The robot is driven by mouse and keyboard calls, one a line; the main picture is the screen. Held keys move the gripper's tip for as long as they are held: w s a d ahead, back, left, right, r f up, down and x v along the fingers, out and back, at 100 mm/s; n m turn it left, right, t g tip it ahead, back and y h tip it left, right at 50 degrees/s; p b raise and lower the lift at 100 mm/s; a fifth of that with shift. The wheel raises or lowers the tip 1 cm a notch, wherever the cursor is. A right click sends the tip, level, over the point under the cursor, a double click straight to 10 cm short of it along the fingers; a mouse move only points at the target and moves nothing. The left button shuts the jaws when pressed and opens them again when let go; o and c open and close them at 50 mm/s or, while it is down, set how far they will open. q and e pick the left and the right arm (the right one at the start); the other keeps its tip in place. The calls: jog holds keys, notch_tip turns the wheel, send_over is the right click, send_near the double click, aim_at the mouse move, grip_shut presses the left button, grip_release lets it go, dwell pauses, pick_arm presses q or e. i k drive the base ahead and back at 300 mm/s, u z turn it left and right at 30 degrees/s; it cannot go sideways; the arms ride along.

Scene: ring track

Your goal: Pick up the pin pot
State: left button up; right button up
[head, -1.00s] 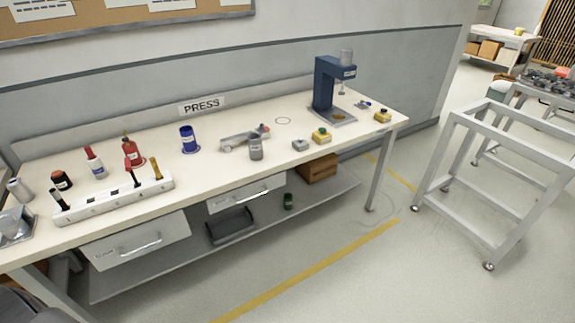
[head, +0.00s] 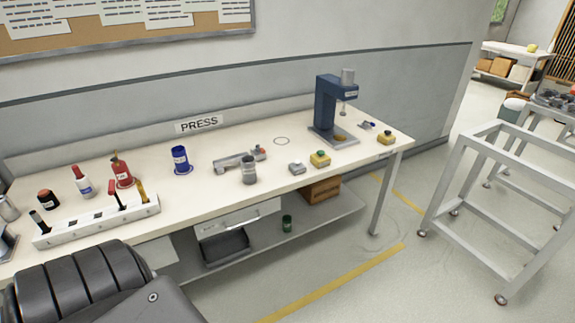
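A grey pot (head: 249,171) stands upright near the bench's front edge. A blue pot (head: 180,158) stands farther back and left, on a blue ring marking. A dark green pot (head: 287,223) stands on the lower shelf under the bench. A dark part of my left arm fills the lower left corner, in front of the bench. Neither gripper is in view.
A metal frame (head: 485,185) stands right.

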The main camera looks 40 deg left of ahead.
aim_at(249, 170)
jog(key=z, duration=0.25)
jog(key=i, duration=0.75)
jog(key=u, duration=0.75)
jog(key=i, duration=0.5)
jog(key=u, duration=0.55)
